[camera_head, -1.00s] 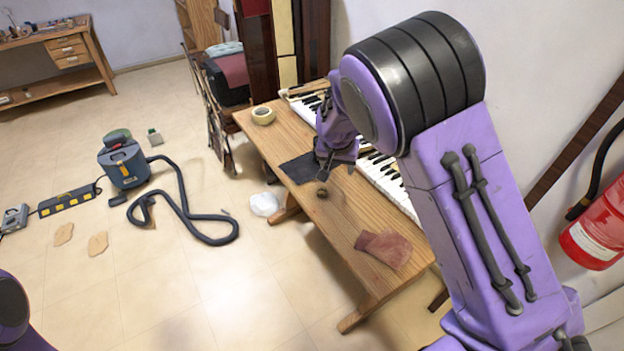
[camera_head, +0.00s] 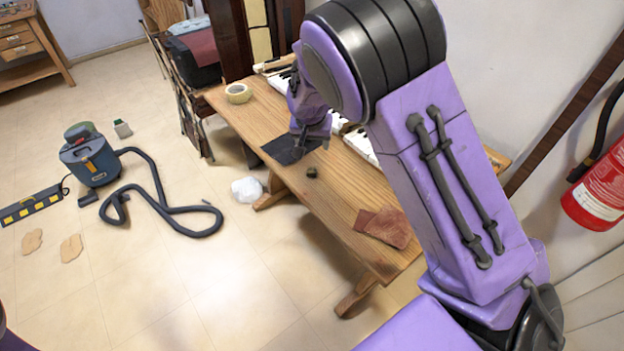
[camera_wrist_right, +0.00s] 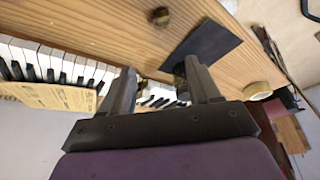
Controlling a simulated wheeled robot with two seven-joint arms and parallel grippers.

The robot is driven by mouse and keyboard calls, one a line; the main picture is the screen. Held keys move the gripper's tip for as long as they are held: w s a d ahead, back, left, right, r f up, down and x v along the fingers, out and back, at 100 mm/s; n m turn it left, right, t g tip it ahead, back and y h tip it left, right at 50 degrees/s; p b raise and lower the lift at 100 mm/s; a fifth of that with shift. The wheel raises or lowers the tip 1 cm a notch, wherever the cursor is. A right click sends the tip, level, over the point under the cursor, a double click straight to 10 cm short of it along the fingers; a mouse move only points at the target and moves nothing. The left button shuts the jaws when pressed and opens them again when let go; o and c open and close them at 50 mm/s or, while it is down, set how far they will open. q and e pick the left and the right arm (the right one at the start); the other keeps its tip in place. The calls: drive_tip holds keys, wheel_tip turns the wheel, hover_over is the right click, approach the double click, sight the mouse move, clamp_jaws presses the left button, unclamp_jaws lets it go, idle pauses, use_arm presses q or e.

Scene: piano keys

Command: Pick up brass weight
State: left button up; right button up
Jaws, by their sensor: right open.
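A small, squat, brownish weight (camera_head: 311,172) stands on the wooden table, just in front of the dark mat (camera_head: 290,150). In the right wrist view the weight (camera_wrist_right: 160,17) shows near the top edge, beyond the fingertips and apart from them. My right gripper (camera_wrist_right: 160,72) is open with nothing held; in the head view it (camera_head: 302,138) is small, over the mat and behind the weight. Another small dark brownish object (camera_wrist_right: 181,71) shows by the mat's edge, partly hidden by a finger; I cannot tell what it is. My left gripper is out of view.
Piano keys (camera_wrist_right: 55,63) lie along the table's wall side, with a cardboard piece (camera_wrist_right: 50,95) by them. A tape roll (camera_head: 238,93) is at the far end and a reddish cloth (camera_head: 388,227) at the near end. A vacuum (camera_head: 91,160) stands on the floor.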

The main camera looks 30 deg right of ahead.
drive_tip(key=b, duration=0.3)
approach(312, 169)
drive_tip(key=p+x, duration=0.2)
drive_tip(key=x, duration=0.6)
drive_tip(key=shift+f, duration=0.25)
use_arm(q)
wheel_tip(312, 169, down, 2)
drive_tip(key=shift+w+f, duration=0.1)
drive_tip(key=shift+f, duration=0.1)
use_arm(e)
clamp_jaws()
drive_tip(key=shift+r, duration=0.15)
drive_tip(key=shift+r, duration=0.35)
wheel_tip(312, 169, up, 3)
drive_tip(key=shift+s+a, duration=0.15)
drive_tip(key=shift+s, duration=0.05)
use_arm(q)
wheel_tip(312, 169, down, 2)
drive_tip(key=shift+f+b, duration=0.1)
drive_tip(key=shift+b, duration=0.9)
use_arm(e)
drive_tip(key=s+a+r, duration=0.5)
drive_tip(key=s+r, duration=0.4)
drive_tip(key=s, duration=0.3)
drive_tip(key=shift+s+a, duration=0.2)
drive_tip(key=shift+s, duration=0.05)
